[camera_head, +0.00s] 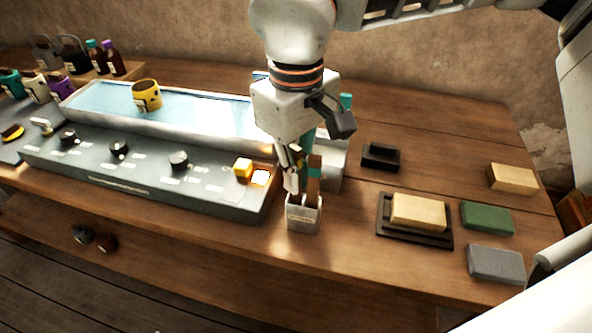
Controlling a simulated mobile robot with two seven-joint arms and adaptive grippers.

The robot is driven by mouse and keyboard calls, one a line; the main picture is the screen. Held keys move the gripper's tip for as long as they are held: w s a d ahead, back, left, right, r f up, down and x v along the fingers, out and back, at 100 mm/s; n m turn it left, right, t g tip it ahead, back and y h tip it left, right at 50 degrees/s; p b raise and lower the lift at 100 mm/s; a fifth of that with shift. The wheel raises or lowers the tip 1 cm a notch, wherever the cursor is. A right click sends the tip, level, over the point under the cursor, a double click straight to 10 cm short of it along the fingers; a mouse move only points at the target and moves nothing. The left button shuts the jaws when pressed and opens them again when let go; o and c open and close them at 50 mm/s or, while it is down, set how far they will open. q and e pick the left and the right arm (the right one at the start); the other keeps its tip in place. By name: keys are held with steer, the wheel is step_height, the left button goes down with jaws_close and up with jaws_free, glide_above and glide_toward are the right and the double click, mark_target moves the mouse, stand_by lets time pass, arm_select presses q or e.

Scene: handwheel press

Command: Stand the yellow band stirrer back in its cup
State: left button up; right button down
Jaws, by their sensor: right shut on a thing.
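The stirrer cup (303,220) is a small pale square holder with a label, standing on the wooden bench at the front middle. Wooden stirrers stand in it; one has a teal band (314,172). My right gripper (296,172) comes down from above, just over the cup, shut on the yellow band stirrer (298,154). Only a small yellow part of that stirrer shows between the fingers and the other stirrers. I cannot tell whether its lower end is inside the cup. My left gripper is not in view.
A long control panel with knobs (178,160) and a water trough (205,112) holding a yellow mug (146,95) lie left of the cup. A dark tray with a tan block (418,211), a green block (487,218) and a grey block (495,263) lie right.

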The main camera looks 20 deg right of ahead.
steer(key=c, duration=2.1)
jaws_free()
steer(key=shift+c, duration=0.2)
steer(key=shift+r, duration=0.1)
step_height(320, 180, up, 11)
steer(key=shift+f, duration=0.15)
steer(key=shift+r, duration=0.6)
